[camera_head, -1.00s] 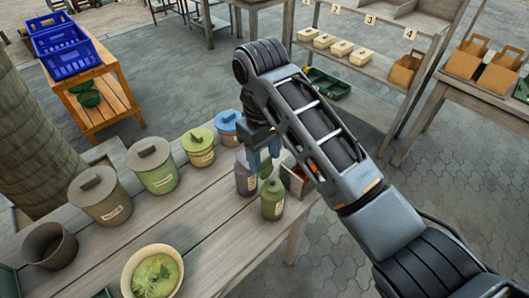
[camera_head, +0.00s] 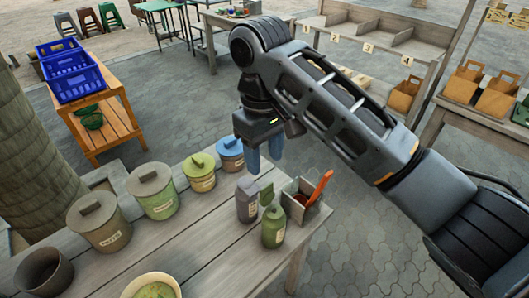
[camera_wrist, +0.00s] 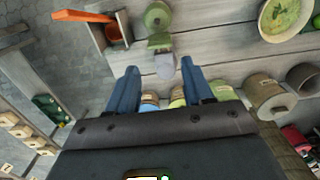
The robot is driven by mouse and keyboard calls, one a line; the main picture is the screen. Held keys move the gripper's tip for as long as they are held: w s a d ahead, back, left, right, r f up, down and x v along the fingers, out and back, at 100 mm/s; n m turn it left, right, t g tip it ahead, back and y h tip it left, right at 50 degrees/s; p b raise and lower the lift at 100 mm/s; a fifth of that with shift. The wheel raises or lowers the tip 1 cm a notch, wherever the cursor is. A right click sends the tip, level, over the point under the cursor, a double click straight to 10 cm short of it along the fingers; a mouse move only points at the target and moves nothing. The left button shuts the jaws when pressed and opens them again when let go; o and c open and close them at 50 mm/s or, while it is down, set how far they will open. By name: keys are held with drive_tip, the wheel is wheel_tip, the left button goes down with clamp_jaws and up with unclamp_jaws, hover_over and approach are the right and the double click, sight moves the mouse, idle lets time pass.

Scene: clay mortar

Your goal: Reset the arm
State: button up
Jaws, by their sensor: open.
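My gripper (camera_head: 263,150) is raised above the far right part of the wooden table (camera_head: 205,236), its blue fingers pointing down. In the wrist view the two blue fingers (camera_wrist: 157,90) stand apart with nothing held between them. Below and near it on the table are a purple-grey bottle (camera_head: 247,203) and a green bottle (camera_head: 273,228). A small green item (camera_head: 266,193) shows beside them. A grey box (camera_head: 302,205) with an orange-handled tool (camera_head: 320,188) stands at the right end of the table.
Several lidded pots, such as the blue-lidded one (camera_head: 230,153), line the table's far edge. A bowl (camera_head: 152,287) is at the front. Blue crates (camera_head: 75,75) sit on a wooden stand.

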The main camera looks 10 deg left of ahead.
idle(0.4)
drive_tip(key=s+a+f+m+t+y, duration=0.25)
drive_tip(key=s+f+y, duration=0.25)
drive_tip(key=s+f, duration=0.25)
drive_tip(key=s+a+f+m+t+y, duration=0.25)
drive_tip(key=s+f+m+y, duration=0.2)
drive_tip(key=s+f, duration=0.3)
drive_tip(key=s+d+f+m+t+h+b, duration=0.1)
drive_tip(key=s+d+m+t+h, duration=0.25)
drive_tip(key=s+d, duration=0.5)
drive_tip(key=s+d+m+t+h, duration=0.2)
drive_tip(key=s+d+t, duration=0.25)
drive_tip(key=d, duration=0.75)
drive_tip(key=s+d+r+n+t+h, duration=0.2)
drive_tip(key=s+d+r+h, duration=0.1)
drive_tip(key=s+d+r, duration=0.8)
drive_tip(key=shift+s+d+r+h, duration=0.35)
drive_tip(key=shift+s+d, duration=0.45)
drive_tip(key=shift+s, duration=0.4)
